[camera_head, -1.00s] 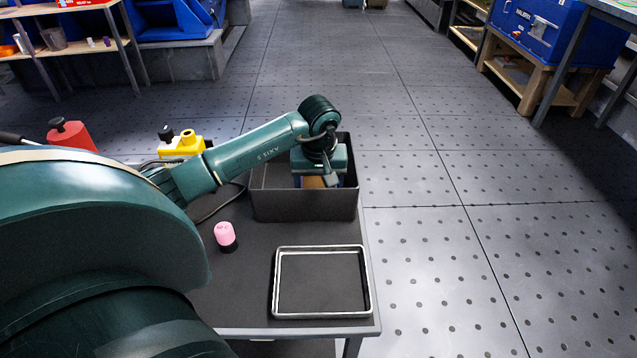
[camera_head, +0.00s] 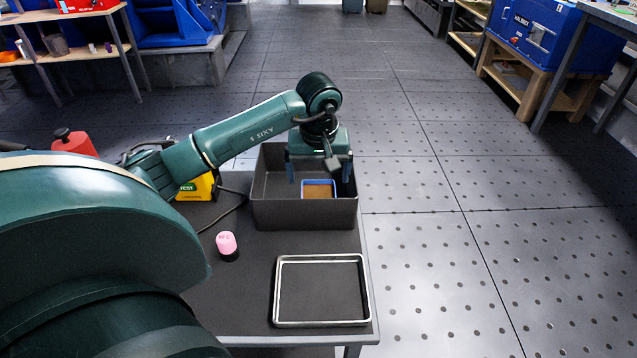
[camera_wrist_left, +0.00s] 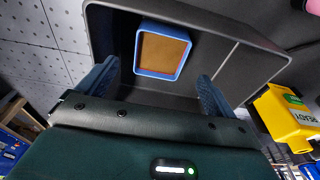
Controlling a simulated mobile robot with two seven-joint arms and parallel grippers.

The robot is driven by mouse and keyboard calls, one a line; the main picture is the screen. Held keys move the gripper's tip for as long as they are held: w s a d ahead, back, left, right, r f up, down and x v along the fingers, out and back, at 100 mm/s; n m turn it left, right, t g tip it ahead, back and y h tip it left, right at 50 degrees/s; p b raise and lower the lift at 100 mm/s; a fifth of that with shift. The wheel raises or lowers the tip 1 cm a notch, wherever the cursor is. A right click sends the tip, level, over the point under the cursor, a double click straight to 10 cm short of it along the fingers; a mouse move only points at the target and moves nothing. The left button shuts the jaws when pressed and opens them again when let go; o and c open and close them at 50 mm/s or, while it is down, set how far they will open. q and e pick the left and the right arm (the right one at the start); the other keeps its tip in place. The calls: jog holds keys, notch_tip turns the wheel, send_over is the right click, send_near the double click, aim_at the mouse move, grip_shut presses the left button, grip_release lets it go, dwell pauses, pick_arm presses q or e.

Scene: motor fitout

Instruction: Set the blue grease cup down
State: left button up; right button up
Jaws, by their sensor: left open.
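The blue grease cup (camera_head: 319,187), a square blue-rimmed cup with a brown filling, stands inside the dark grey bin (camera_head: 305,214) on the table. In the left wrist view the cup (camera_wrist_left: 162,50) is near the bin's wall. My left gripper (camera_head: 319,178) is above the bin, pointing down. Its blue fingers (camera_wrist_left: 155,82) are wide apart in the left wrist view, with nothing between them, and the cup is clear of them. My right gripper does not show.
A silver-rimmed tray (camera_head: 320,323) lies empty at the table's front. A pink-capped small bottle (camera_head: 227,244) stands left of it. A yellow device (camera_head: 197,187) with a cable and a red can (camera_head: 73,142) are behind my arm.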

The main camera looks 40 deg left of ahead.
pick_arm(q)
jog(key=r, duration=0.5)
jog(key=shift+s+d+p, duration=0.25)
jog(key=shift+s+p, duration=0.05)
jog(key=shift+p, duration=0.05)
